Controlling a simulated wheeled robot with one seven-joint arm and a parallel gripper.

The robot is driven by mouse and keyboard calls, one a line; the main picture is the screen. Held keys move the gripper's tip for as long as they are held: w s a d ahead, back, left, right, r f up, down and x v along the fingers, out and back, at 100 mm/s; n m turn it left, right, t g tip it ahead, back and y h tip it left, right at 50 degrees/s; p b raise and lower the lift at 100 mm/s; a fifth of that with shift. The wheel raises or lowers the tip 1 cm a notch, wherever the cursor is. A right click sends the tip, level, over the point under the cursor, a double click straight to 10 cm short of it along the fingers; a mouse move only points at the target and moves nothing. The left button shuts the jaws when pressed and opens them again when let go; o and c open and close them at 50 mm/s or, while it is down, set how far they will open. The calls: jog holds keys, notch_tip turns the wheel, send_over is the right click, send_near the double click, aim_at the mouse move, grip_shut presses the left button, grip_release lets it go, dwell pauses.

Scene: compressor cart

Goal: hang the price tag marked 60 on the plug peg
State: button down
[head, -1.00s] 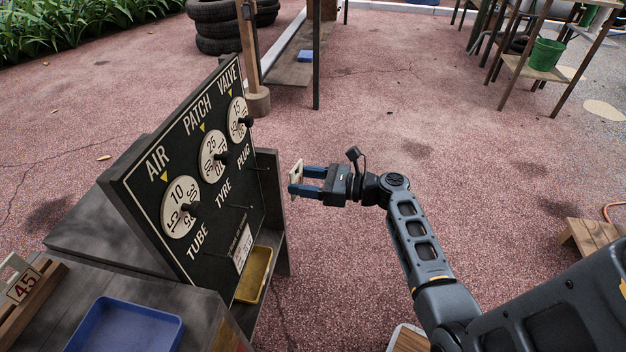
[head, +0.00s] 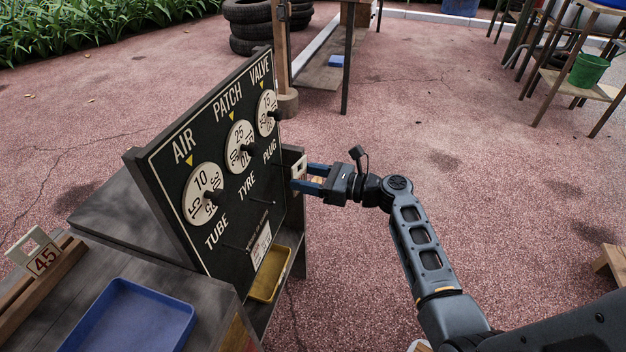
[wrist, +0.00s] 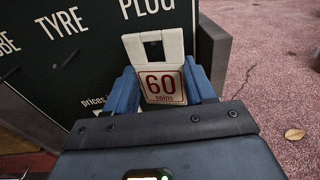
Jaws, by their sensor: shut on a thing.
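My gripper (head: 318,178) is shut on the price tag marked 60 (wrist: 163,87), with a blue finger at each side of it. The cream tag is upright, with red figures and a handle-like opening at its top. In the head view the tag (head: 299,168) shows edge-on at the right edge of the black price board (head: 222,240). It is beneath the word PLUG (wrist: 146,8). The plug peg is not clear. Something dark shows in the tag's opening, but I cannot tell whether the peg passes through it.
Empty pegs show under TYRE and TUBE. Three round dials line the board's upper part. A yellow tray (head: 283,268) sits low by the board. A blue tray (head: 178,308) and a tag marked 45 (head: 43,259) are at the left. Open ground lies to the right.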

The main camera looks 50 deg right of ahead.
jog(key=shift+b+x, duration=0.6)
jog(key=shift+x, duration=0.8)
jog(key=shift+w+a+f, duration=0.25)
jog(key=shift+w+f, duration=0.1)
jog(key=shift+w, duration=0.1)
jog(key=shift+c, duration=1.5)
grip_release()
jog(key=p+v, duration=0.1)
jog(key=v, duration=0.6)
jog(key=shift+s, duration=0.35)
jog(key=shift+f, duration=0.1)
